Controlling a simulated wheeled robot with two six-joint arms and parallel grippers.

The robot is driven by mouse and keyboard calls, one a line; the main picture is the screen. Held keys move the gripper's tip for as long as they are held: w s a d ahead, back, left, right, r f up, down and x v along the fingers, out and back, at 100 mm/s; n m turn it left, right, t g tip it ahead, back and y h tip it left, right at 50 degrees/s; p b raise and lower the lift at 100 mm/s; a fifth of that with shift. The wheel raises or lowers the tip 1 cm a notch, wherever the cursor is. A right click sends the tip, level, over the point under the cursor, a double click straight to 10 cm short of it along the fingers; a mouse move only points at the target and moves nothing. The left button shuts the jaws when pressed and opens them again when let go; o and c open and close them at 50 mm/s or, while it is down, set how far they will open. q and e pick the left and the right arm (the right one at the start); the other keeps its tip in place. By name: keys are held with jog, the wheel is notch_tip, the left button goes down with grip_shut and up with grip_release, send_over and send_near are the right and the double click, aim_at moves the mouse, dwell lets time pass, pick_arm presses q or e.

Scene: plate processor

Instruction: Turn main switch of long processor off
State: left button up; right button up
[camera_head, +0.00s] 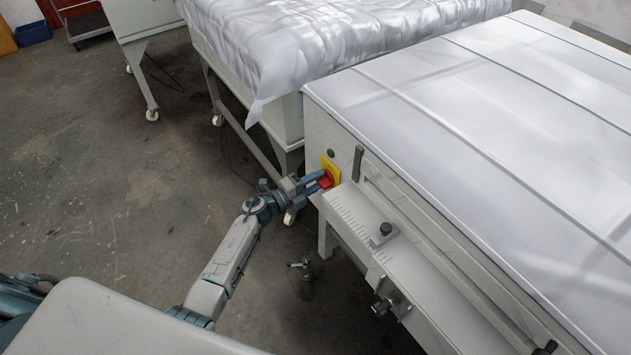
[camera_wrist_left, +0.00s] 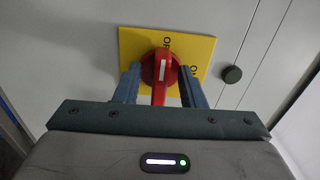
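The main switch is a red rotary knob (camera_wrist_left: 162,72) on a yellow plate (camera_wrist_left: 203,48), on the end face of the long processor (camera_head: 490,110). In the head view the red knob (camera_head: 325,180) and the yellow plate (camera_head: 331,167) show at the processor's near left corner. My left gripper (camera_head: 316,183) is at the knob. In the left wrist view my left gripper's fingers (camera_wrist_left: 161,86) stand either side of the knob's handle, with a visible gap on both sides. The handle's white mark points roughly up and down in that view. My right gripper is not in view.
A dark round button (camera_wrist_left: 232,74) sits beside the plate. A ledge with a black knob (camera_head: 385,229) runs along the processor's side. Another table with a crumpled silvery cover (camera_head: 330,40) stands behind. Open concrete floor (camera_head: 90,190) lies to the left.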

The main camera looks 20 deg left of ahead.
pick_arm(q)
jog(key=shift+s, duration=0.1)
jog(key=b+v, duration=0.2)
jog(key=v, duration=0.8)
jog(key=shift+s+a, duration=0.2)
jog(key=shift+a, duration=0.05)
